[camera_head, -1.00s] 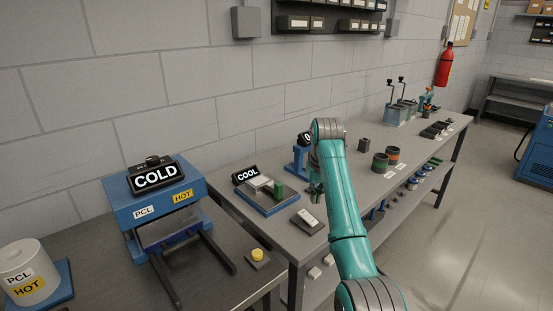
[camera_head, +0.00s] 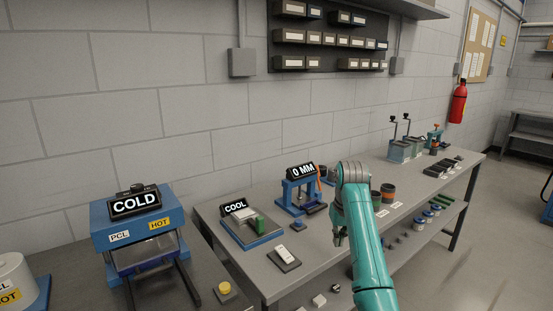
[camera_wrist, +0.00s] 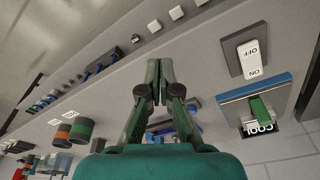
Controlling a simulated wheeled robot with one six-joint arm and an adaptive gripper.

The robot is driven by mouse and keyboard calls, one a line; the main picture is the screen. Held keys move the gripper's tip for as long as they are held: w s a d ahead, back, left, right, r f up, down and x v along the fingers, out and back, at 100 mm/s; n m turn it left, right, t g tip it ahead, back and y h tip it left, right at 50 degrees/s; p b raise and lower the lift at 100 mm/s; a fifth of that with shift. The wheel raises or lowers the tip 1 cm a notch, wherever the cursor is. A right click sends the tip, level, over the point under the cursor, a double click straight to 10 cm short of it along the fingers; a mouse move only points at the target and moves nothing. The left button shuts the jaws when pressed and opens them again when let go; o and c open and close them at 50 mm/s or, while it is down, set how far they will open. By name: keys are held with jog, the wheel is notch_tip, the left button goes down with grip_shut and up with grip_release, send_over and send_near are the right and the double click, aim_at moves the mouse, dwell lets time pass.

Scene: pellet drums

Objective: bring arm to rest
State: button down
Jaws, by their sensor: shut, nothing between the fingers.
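My gripper (camera_head: 340,238) is beside the front edge of the long grey bench (camera_head: 262,272), hanging below my raised teal arm. In the wrist view my gripper (camera_wrist: 159,70) has its dark fingers together with nothing between them. A blue plate station with the COOL sign (camera_head: 234,208) and a green block stands to its left on the bench. A blue press with the 0 MM display (camera_head: 302,171) stands behind and left of my arm. My arm hides part of the bench behind it.
A rocker switch (camera_head: 284,257) lies near the bench's front edge. The COLD press (camera_head: 135,202) and a yellow button (camera_head: 224,288) are on the nearer table. Dark pots (camera_head: 388,192) stand right of my arm. A lower shelf holds small parts.

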jog(key=s+f+t, duration=0.1)
jog(key=s+f, duration=0.3)
jog(key=f, duration=0.9)
jog(key=s+f+t, duration=0.2)
jog(key=s+f, duration=0.2)
jog(key=f, duration=0.8)
jog(key=s+f+t, duration=0.2)
jog(key=s+f, duration=0.5)
jog(key=s, duration=0.3)
jog(key=s+f+t, duration=0.1)
jog(key=s+f, duration=0.5)
jog(key=s, duration=0.3)
jog(key=s+r+m+t, duration=0.1)
jog(key=s+r+t, duration=0.25)
jog(key=s, duration=1.85)
jog(key=s+r+t, duration=0.3)
jog(key=s+r, duration=1.4)
jog(key=r, duration=0.4)
jog(key=shift+s, duration=0.3)
